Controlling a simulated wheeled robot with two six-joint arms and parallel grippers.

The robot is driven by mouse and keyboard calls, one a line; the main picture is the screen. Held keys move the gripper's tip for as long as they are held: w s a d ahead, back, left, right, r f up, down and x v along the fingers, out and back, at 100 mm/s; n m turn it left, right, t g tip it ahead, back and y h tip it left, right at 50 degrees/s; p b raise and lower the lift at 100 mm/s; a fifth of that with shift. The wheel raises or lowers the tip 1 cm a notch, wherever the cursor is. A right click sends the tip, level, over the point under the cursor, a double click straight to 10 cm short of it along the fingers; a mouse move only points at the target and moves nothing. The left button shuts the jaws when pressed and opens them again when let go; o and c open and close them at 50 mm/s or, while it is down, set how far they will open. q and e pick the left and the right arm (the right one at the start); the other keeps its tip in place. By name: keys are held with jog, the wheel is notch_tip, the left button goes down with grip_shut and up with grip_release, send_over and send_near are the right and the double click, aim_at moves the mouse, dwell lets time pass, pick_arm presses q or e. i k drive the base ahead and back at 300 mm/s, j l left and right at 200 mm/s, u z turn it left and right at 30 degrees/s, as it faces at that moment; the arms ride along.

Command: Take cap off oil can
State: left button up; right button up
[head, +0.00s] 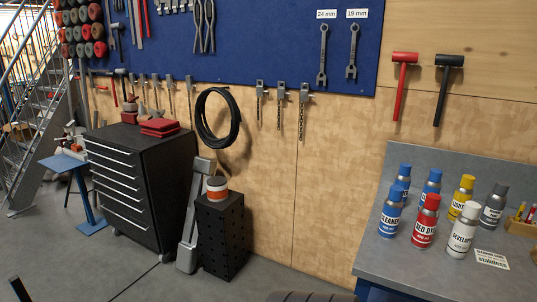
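A small orange and white can (217,192) stands upright on a black perforated block (222,235) near the middle of the head view. A dark round top (217,182) sits on it, which looks like a cap. No label on it can be read, so I cannot be sure it is the oil can. Neither of my grippers can be made out in the head view. A short dark bar (19,289) shows at the bottom left edge, and I cannot tell what it is.
A grey upright device (195,220) leans beside the block. A black drawer cabinet (135,190) stands left of it. A workbench (400,272) at right holds several spray cans, including a red one (425,222). A black hose coil (218,118) hangs on the wall.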

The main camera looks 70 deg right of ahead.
aim_at(468, 181)
jog(key=z, duration=0.4)
jog(key=i+z, duration=0.1)
jog(key=z, duration=0.3)
jog(key=j+z, duration=0.1)
jog(key=z, duration=2.6)
jog(key=j, duration=0.1)
